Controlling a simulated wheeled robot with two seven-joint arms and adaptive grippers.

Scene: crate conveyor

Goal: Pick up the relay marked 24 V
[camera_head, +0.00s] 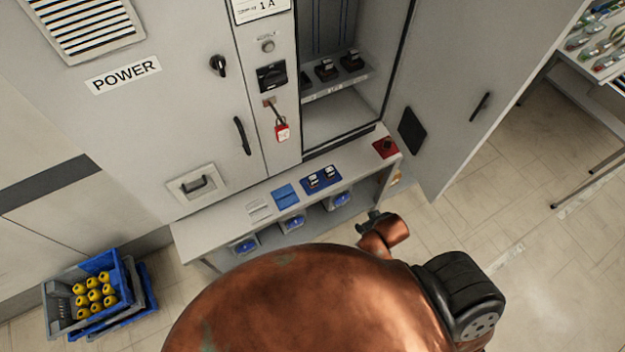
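Two small dark relay-like parts with pale tops, one on the left (314,182) and one on the right (330,172), sit on a blue mat (321,181) on the bench. Two more dark parts, left (326,71) and right (352,61), stand on a shelf inside the open cabinet. Their markings are too small to read, so I cannot tell which is 24 V. A dark gripper (371,221), seemingly my right one, shows beyond my copper body, below the bench's right end and apart from the parts. Its fingers are unclear. My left gripper is not visible.
The grey bench (232,213) also holds a second blue mat (284,195), a paper (259,209) and a red box (385,147). Blue bins sit under it. The cabinet door (465,80) stands open at right. A crate (58,308) of yellow parts is lower left.

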